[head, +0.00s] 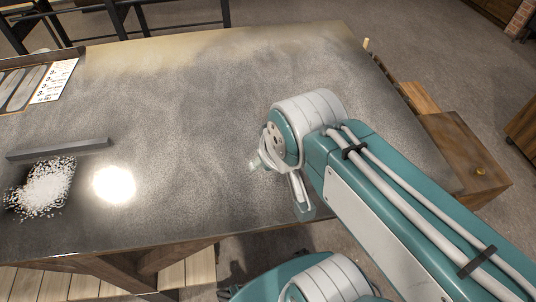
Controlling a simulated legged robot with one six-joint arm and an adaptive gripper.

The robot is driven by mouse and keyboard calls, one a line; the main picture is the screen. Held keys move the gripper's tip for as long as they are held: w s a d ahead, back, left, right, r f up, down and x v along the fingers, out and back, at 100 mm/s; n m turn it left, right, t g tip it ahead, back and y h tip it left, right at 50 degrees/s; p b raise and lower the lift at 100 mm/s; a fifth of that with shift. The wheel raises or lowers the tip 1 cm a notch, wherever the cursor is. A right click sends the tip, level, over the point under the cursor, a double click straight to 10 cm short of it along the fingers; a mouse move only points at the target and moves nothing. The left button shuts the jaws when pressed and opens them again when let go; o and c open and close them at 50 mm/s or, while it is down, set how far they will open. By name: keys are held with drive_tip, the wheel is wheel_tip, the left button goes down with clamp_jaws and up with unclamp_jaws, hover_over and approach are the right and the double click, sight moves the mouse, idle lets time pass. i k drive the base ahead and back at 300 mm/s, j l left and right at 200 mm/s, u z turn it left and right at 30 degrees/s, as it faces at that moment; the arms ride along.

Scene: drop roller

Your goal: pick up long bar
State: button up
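A long grey bar (58,149) lies on the dark tabletop (180,120) at the left of the head view. It lies nearly level across the picture, just behind a pile of white bits. My arm reaches in from the lower right, and its end is over the table's right half, well to the right of the bar and apart from it. My gripper (258,163) shows only in part beside the wrist, small and pale against the table. Its fingers are not clear enough to tell open from shut.
A heap of white granules (45,188) lies in front of the bar. A tray (20,88) and a printed card (54,81) sit at the far left. A wooden box (462,150) stands beyond the right edge. The table's middle is clear, with a bright glare spot near the granules.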

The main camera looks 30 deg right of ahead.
sight(51, 150)
drive_tip(key=k+j, duration=0.1)
drive_tip(key=j, duration=0.25)
drive_tip(key=k+j+z, duration=0.15)
drive_tip(key=j, duration=0.25)
drive_tip(key=i+j+z, duration=0.2)
drive_tip(key=j, duration=0.75)
drive_tip(key=j+z, duration=0.2)
drive_tip(key=j, duration=0.7)
